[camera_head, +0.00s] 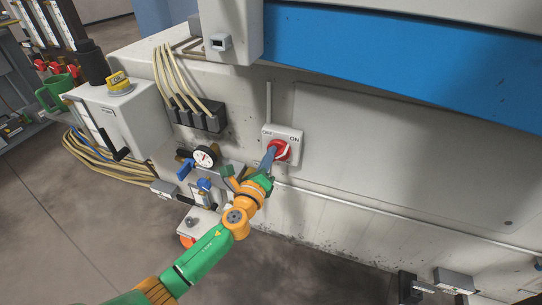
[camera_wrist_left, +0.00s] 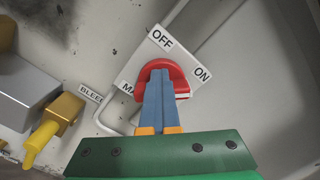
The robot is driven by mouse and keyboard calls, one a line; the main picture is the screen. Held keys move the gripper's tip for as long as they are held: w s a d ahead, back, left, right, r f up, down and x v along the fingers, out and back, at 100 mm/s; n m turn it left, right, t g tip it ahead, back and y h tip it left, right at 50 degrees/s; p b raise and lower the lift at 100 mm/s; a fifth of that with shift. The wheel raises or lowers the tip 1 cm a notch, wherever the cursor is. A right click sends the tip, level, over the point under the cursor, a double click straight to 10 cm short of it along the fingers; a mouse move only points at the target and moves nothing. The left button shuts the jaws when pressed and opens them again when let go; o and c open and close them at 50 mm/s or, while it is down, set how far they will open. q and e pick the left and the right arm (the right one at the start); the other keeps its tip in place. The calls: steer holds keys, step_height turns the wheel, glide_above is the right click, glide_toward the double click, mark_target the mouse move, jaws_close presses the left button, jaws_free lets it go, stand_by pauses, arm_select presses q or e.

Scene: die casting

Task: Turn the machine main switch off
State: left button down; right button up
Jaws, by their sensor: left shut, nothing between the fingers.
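The main switch is a red rotary knob (camera_head: 283,150) on a white plate (camera_head: 294,134) fixed to the machine's side wall. The plate carries the labels OFF and ON. In the left wrist view the red knob (camera_wrist_left: 181,74) is just ahead of my fingertips, with OFF above it and ON to its right. My left gripper (camera_head: 268,160) is shut with nothing between its blue fingers; in the left wrist view the fingers (camera_wrist_left: 160,95) overlap the knob and hide part of it. I cannot tell whether they touch it. My right gripper is not in view.
A pressure gauge (camera_head: 205,157) and valves with blue handles are left of the switch. A long pipe (camera_head: 390,222) runs low along the wall. A flat panel (camera_head: 400,150) lies to the right.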

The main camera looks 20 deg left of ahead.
arm_select(q)
steer(key=shift+s+d+f+h, duration=0.1)
steer(key=shift+d+f+h, duration=0.25)
steer(key=shift+f, duration=0.25)
steer(key=c, duration=1.1)
jaws_free()
steer(key=o, duration=0.3)
steer(key=shift+a+r, duration=0.15)
steer(key=shift+a, duration=0.05)
steer(key=o, duration=0.8)
steer(key=shift+s+a+f+p, duration=0.2)
steer(key=shift+s+f+p, duration=0.1)
steer(key=shift+f, duration=0.05)
steer(key=shift+c, duration=0.2)
steer(key=shift+o, duration=0.2)
steer(key=shift+s+a, duration=0.1)
steer(key=shift+s, duration=0.2)
steer(key=shift+s+d+r+p, duration=0.15)
steer(key=shift+s+p, duration=0.05)
steer(key=shift+s, duration=1.25)
steer(key=shift+s+d+r+p, duration=0.1)
steer(key=shift+s+r+p, duration=0.1)
steer(key=shift+s, duration=1.2)
